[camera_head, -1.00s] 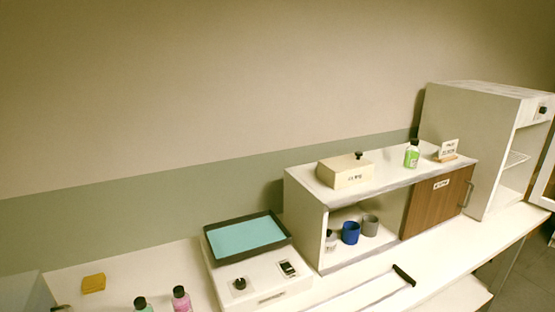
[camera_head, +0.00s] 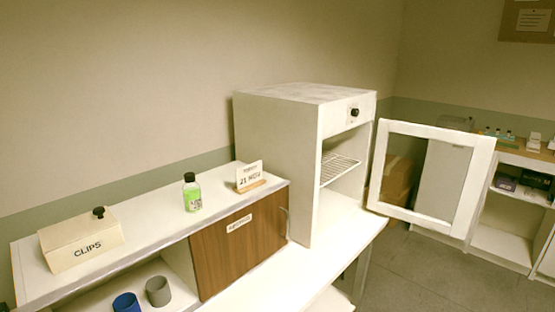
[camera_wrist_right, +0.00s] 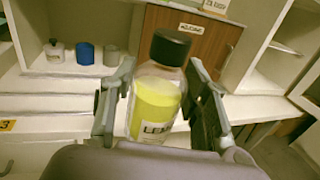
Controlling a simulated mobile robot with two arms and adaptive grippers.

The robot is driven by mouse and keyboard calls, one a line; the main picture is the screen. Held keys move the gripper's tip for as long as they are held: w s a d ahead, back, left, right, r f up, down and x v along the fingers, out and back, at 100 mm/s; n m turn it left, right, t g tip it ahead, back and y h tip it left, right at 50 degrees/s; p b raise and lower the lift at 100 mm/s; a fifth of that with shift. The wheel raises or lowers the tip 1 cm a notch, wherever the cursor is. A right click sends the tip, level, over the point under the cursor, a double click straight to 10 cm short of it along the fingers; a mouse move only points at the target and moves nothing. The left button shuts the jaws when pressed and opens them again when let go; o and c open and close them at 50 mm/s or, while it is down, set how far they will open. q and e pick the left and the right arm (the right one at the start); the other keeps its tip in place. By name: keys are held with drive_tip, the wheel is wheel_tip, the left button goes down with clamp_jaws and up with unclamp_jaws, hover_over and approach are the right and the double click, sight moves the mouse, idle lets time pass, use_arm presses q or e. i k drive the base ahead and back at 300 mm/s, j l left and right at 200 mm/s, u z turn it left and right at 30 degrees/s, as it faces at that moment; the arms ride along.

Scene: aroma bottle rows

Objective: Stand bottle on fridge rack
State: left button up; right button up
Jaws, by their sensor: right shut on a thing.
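In the right wrist view my right gripper (camera_wrist_right: 160,105) is shut on a clear bottle (camera_wrist_right: 157,92) with yellow contents and a black cap. The bottle is held a little tilted, in front of the cupboard. The fridge (camera_head: 305,150) stands past the cupboard in the head view, its framed door (camera_head: 481,185) swung open to the right. The wire fridge rack (camera_head: 338,167) shows inside at mid height, and it looks empty. My right gripper and my left gripper do not show in the head view.
A green-labelled bottle (camera_head: 192,194), a date sign (camera_head: 250,176) and a clips box (camera_head: 82,241) stand on the cupboard top. A blue cup (camera_head: 126,303) and a grey cup (camera_head: 158,291) are in its open part. The open door juts out at the fridge's right.

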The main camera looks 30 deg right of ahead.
sight(304, 154)
drive_tip(key=i+l, duration=0.15)
drive_tip(key=l, duration=0.25)
drive_tip(key=i+l, duration=0.15)
drive_tip(key=l, duration=0.3)
drive_tip(key=i+l, duration=0.15)
drive_tip(key=l, duration=0.25)
drive_tip(key=i+l+z, duration=0.1)
drive_tip(key=l, duration=0.3)
drive_tip(key=i+l, duration=0.2)
drive_tip(key=l, duration=0.2)
drive_tip(key=i+l, duration=0.15)
drive_tip(key=l, duration=0.3)
